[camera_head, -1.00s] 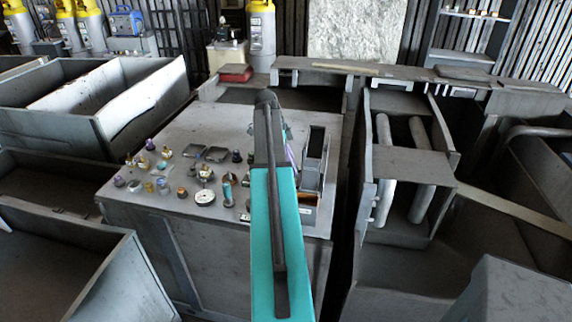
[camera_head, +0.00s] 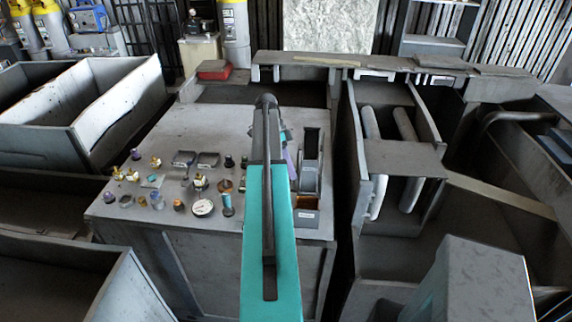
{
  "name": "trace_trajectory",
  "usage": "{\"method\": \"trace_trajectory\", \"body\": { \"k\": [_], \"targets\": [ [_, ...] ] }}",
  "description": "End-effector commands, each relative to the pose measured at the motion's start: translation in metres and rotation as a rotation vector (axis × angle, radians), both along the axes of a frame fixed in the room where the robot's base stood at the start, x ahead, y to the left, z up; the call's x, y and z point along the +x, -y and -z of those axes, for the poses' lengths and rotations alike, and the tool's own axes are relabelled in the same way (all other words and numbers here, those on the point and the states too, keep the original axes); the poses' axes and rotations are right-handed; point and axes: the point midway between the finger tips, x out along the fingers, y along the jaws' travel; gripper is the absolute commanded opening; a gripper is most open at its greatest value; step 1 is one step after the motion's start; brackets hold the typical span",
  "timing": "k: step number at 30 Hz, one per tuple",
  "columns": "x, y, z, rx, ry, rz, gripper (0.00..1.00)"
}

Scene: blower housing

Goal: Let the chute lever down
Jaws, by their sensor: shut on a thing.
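My teal arm (camera_head: 270,230), topped by a long dark bar, reaches forward over the grey counter (camera_head: 225,130). A small dark and teal part of my gripper (camera_head: 285,137) shows just right of the arm's far end. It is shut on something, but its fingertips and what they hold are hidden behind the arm. Right beside it stands a tilted grey chute-like piece (camera_head: 310,175) with a dark slot. A narrow purple item (camera_head: 291,165) lies between that piece and my arm. I cannot make out the chute lever or its angle.
Several small fittings and gauges, including a round white dial (camera_head: 203,207), lie left of my arm. A small labelled bin (camera_head: 307,217) sits at the counter's front right. An open housing with two pale rollers (camera_head: 407,160) is to the right. Open grey bins (camera_head: 125,90) stand left.

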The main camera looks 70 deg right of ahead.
Motion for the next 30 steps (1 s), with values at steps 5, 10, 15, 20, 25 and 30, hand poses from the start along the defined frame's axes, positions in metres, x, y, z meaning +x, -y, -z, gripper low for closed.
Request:
{"method": "trace_trajectory", "body": {
  "k": [5, 10, 15, 20, 25, 30],
  "targets": [
    [-0.0027, 0.0007, 0.0004, 0.007, -0.001, 0.0, 0.0],
    [-0.0028, 0.0007, 0.0005, 0.007, 0.0, 0.001, 0.0],
    [-0.003, 0.0008, 0.0004, 0.007, 0.001, 0.002, 0.39],
    [-0.0033, 0.0009, 0.0004, 0.007, 0.001, 0.002, 0.39],
    [-0.0031, 0.0011, -0.0002, 0.007, 0.001, 0.002, 0.39],
    [-0.0017, 0.0016, -0.0039, 0.007, 0.0, 0.001, 0.39]
  ]
}}
